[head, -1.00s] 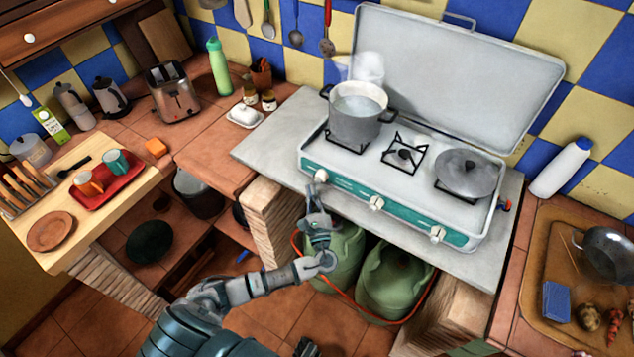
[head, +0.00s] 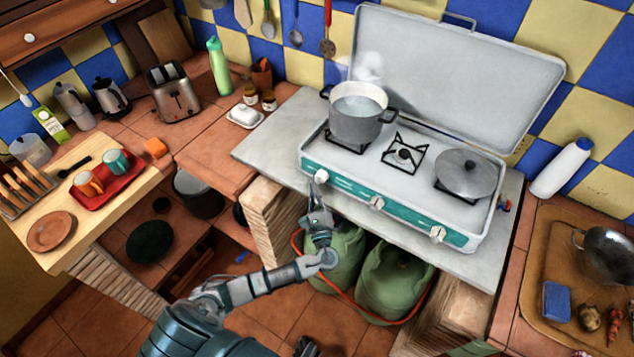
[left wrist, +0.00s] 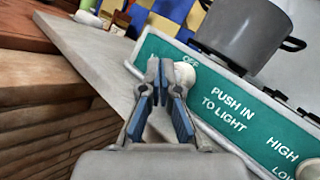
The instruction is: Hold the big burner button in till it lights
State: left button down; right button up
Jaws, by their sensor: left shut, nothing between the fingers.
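The camping stove (head: 405,200) has a green front panel with three white knobs. The left knob (head: 321,176) is below the pot side. In the left wrist view this knob (left wrist: 185,76) sits by the words "OFF" and "PUSH IN TO LIGHT". My left gripper (head: 313,186) is shut and empty, its tips pointing up at the panel just below and left of that knob. In the left wrist view the shut fingertips (left wrist: 160,74) overlap the knob's left edge; I cannot tell whether they touch it. No flame is visible under the pot (head: 358,112). My right gripper is not in view.
The stove lid (head: 460,75) stands open behind the burners. Green gas bottles (head: 395,280) with an orange hose stand under the slab. A brick pillar (head: 275,215) is left of my left gripper.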

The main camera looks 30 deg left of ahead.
pick_arm(q)
jog(key=shift+w, duration=0.4)
dwell(2.1)
jog(key=shift+s, duration=0.1)
jog(key=shift+s+a+p, duration=0.1)
jog(key=shift+s+p, duration=0.25)
jog(key=shift+s, duration=0.4)
jog(key=s+p, duration=0.2)
jog(key=s, duration=0.3)
jog(key=shift+a, duration=0.2)
jog(key=shift+f, duration=0.1)
